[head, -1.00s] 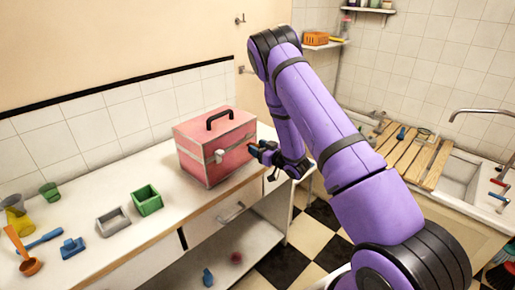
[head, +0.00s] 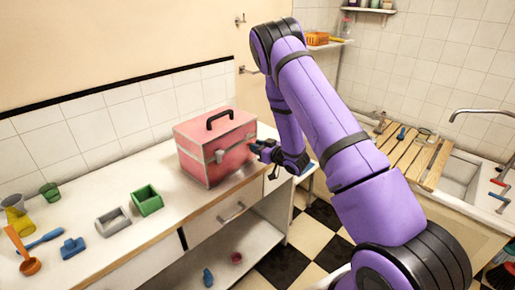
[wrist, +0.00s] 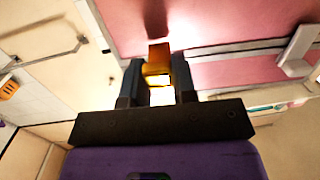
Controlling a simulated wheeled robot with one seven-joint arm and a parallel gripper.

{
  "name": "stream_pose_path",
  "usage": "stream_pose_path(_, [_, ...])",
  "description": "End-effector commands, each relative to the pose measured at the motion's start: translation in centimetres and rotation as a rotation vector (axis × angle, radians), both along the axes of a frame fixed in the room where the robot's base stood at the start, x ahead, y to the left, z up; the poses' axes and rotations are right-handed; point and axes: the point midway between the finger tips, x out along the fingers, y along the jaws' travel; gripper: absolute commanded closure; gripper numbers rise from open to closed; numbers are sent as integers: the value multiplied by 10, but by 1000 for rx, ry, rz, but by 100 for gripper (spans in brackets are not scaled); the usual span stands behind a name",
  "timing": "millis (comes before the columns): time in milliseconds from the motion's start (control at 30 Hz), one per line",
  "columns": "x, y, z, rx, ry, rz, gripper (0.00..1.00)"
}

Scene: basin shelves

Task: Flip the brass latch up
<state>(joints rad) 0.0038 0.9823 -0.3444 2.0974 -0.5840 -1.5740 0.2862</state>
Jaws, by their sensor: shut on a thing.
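The pink box (head: 215,165) with silver trim and a black top handle (head: 219,119) stands on the white counter. In the wrist view, the brass latch (wrist: 158,62) sits against the box's pink face (wrist: 225,25). My gripper (wrist: 157,82) is shut on the latch, with one dark finger on each side of it. In the head view, my gripper (head: 256,149) reaches the box's right side from the right, and the latch is too small or hidden to make out. A pale clasp (head: 219,156) shows on the box's front edge, apart from my gripper.
A green bin (head: 147,200), a grey bin (head: 113,222) and a blue block (head: 73,247) stand left of the box. Cups and an orange tool are farther left. A sink with a wooden rack (head: 405,155) is at the right. An open shelf lies below the counter.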

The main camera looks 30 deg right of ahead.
Motion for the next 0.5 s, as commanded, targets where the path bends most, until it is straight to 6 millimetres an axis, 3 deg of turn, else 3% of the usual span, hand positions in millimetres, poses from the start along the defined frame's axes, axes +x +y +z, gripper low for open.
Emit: stream_pose_path(500, [7,2,19,-151,366,-2,98])
